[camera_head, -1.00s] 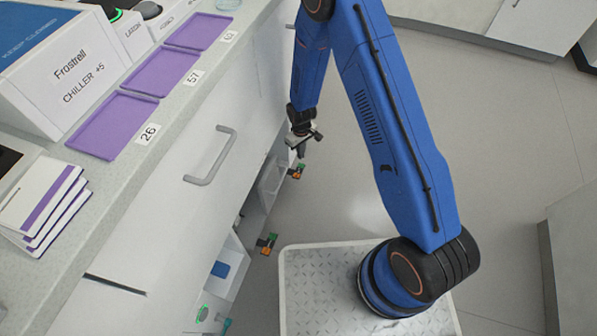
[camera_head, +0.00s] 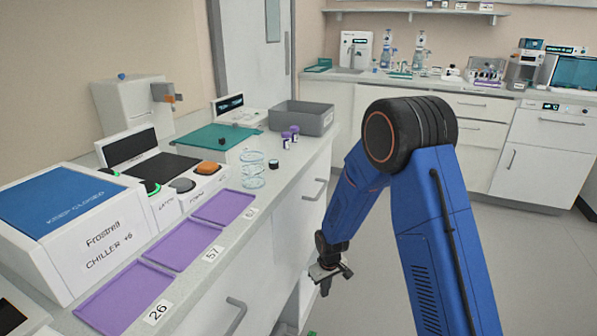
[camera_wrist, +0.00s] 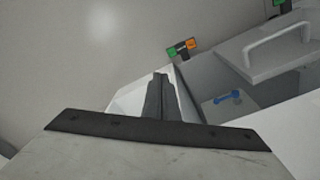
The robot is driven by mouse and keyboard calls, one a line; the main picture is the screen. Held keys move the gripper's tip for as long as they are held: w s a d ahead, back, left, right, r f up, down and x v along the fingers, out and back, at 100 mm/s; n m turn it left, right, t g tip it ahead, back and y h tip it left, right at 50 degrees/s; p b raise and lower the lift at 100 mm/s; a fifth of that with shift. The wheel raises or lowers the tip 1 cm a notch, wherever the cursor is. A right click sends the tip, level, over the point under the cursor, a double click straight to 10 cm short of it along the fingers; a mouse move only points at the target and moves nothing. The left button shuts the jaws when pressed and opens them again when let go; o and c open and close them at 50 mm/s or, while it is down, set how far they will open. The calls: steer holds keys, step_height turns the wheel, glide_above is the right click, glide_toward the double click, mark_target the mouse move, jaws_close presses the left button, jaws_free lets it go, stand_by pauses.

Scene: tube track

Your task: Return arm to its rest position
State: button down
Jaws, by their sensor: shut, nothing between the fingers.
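My gripper (camera_head: 326,284) hangs from my folded blue arm in front of the bench cabinets in the head view, below the level of the bench top. It points downward and is apart from everything around it. In the wrist view its fingers (camera_wrist: 158,90) are together and hold nothing. Below them shows an open drawer or bin with pale walls.
Drawer handles (camera_head: 236,315) stick out near my arm. An orange-green tag (camera_wrist: 182,48) shows below. The floor (camera_head: 540,270) at right is clear.

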steer(key=s+d+r+m+t, duration=0.1)
steer(key=s+d+r, duration=0.25)
steer(key=r, duration=0.55)
steer(key=s+d+r+m, duration=0.1)
steer(key=s+d+r, duration=0.25)
steer(key=r, duration=0.45)
steer(key=s+d+r+m+t, duration=0.1)
steer(key=s+d+r, duration=0.25)
steer(key=r, duration=0.55)
steer(key=s+d+r+m, duration=0.1)
steer(key=s+d+r, duration=0.2)
steer(key=s, duration=0.5)
steer(key=s+d+r+m+t, duration=0.1)
steer(key=s+d+r, duration=0.2)
steer(key=s+r, duration=0.2)
steer(key=s+d+r+m+t, duration=0.1)
steer(key=s+d+r, duration=0.2)
steer(key=s, duration=0.8)
steer(key=shift+r, duration=0.5)
